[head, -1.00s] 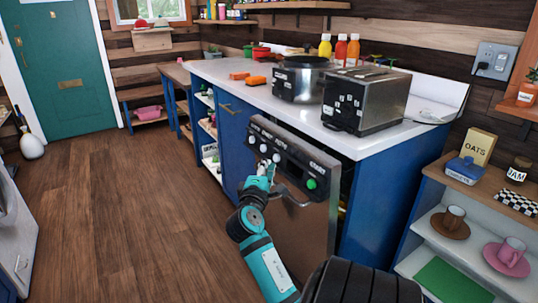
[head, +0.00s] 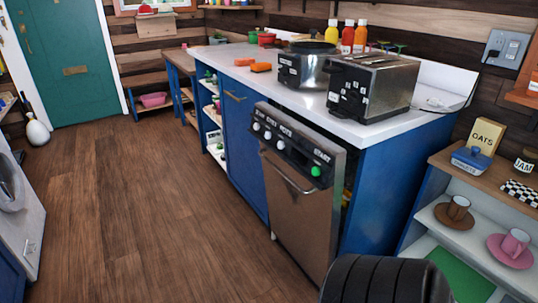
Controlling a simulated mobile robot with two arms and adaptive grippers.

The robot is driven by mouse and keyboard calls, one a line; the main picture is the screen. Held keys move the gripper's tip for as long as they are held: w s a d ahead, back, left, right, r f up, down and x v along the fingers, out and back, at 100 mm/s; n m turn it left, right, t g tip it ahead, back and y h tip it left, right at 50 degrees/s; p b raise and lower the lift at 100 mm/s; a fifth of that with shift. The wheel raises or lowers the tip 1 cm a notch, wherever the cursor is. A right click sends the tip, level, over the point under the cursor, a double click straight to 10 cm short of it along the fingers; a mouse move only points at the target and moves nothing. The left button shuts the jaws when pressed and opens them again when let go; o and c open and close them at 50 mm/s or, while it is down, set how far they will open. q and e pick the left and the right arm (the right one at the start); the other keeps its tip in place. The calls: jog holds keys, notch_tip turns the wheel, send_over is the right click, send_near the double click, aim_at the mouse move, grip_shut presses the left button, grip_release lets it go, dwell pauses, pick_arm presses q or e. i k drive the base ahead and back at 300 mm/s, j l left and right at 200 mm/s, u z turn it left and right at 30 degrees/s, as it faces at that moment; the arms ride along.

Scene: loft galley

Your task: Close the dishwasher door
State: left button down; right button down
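The dishwasher door (head: 300,203) is a steel panel with a black control strip (head: 290,146), white knobs, a green start button and a bar handle (head: 285,173). It stands nearly upright under the counter in the head view. Its top is tilted out a little, and a dark gap shows between its right edge and the blue cabinet side (head: 380,190). The door is slightly ajar.
The wood floor (head: 165,210) in front of the door is clear. A toaster (head: 372,85) and a steel pot (head: 305,65) stand on the white counter above. An open shelf (head: 450,215) with cups is at the right. A white appliance (head: 20,215) stands at the left edge.

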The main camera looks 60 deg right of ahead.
aim_at(304, 208)
jog(key=i+l+z, duration=0.15)
jog(key=z, duration=0.2)
jog(key=i+l+z, duration=0.15)
jog(key=z, duration=0.2)
jog(key=i+z, duration=0.3)
jog(key=k+l, duration=0.05)
jog(key=k, duration=0.05)
